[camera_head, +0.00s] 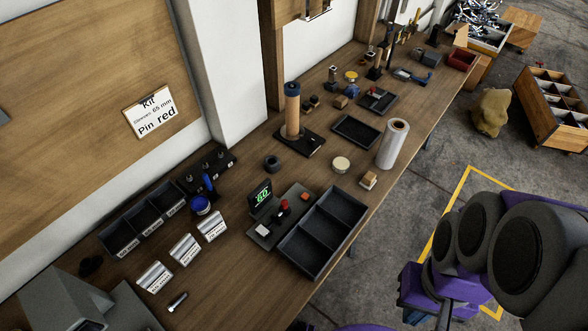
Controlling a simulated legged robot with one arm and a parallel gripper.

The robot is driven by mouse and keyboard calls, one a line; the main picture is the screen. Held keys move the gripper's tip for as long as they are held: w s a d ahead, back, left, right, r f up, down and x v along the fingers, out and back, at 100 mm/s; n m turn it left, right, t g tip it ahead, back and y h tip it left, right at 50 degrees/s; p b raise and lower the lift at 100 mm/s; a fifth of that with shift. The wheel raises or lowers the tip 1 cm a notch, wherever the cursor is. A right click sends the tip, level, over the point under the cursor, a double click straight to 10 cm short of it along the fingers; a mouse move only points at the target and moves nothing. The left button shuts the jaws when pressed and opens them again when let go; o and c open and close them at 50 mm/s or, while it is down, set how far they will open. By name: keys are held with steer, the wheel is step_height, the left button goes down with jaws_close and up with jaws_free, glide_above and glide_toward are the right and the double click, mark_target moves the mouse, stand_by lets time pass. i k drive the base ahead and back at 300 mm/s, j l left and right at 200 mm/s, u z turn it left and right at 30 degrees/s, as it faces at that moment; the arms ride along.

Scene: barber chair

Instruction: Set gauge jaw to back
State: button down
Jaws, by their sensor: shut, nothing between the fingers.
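A small gauge-like device stands on the workbench, with a dark tilted display (260,195) showing green digits that look like 0.0. Its dark flat base (268,233) carries a pale block (262,231), a red-topped post (284,207) and a small orange-red piece (305,197). Which of these is the gauge jaw, and how it is set, I cannot tell at this size. I cannot make out my gripper's fingers in this view; only purple and dark grey rounded parts, which look like my own arm, fill the lower right.
A black divided tray (322,232) sits right beside the device. Three silver labelled pieces (185,249) and black labelled bins (143,218) lie to its left. A wall sign (150,112) reads Kit, Sleeve: 65 mm, Pin red. A white roll (393,144) stands near the bench edge.

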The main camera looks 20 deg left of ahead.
mark_target(284, 208)
steer(key=k+l+u, duration=0.15)
steer(key=u, duration=0.25)
steer(key=k+u, duration=0.25)
steer(key=u, duration=0.2)
steer(key=k+u, duration=0.2)
steer(key=u, duration=0.2)
